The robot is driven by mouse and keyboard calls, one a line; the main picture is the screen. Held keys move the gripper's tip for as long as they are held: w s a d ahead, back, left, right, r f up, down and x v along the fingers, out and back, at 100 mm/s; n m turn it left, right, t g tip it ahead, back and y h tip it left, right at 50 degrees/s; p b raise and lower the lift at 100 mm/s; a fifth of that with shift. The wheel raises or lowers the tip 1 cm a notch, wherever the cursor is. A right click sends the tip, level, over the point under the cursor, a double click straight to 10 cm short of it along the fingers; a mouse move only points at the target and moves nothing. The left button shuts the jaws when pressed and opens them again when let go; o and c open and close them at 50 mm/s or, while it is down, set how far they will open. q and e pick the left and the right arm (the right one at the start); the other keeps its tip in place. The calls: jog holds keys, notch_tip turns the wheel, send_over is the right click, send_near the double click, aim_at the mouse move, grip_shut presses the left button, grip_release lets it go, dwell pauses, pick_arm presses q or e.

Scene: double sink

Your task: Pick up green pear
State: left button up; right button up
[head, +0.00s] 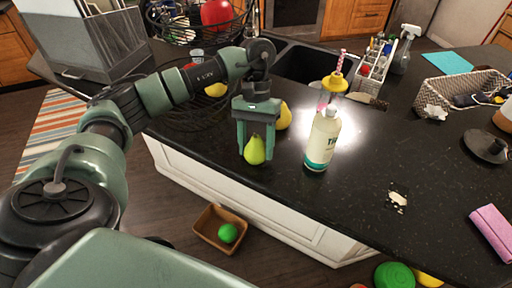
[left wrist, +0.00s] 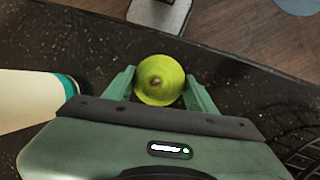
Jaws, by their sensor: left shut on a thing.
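The green pear (head: 255,150) is between the fingers of my left gripper (head: 256,146), which is shut on it. They are over the front edge of the black counter (head: 330,213). I cannot tell whether the pear touches the counter. In the left wrist view the pear (left wrist: 159,80) sits between the two green fingertips (left wrist: 160,88), with its stem end facing the camera. My right gripper is not in view.
A white bottle with a teal band (head: 322,138) stands just right of the pear. A yellow fruit (head: 284,115) is behind the gripper. A wire basket (head: 190,108) is to the left.

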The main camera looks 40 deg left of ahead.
aim_at(256, 137)
pick_arm(q)
jog(key=shift+w+r+b, duration=0.1)
jog(key=shift+r+b, duration=0.25)
jog(key=shift+r, duration=0.25)
notch_tip(256, 137, up, 6)
jog(key=shift+f+b, duration=0.1)
jog(key=shift+b, duration=0.55)
notch_tip(256, 137, up, 13)
jog(key=p, duration=0.2)
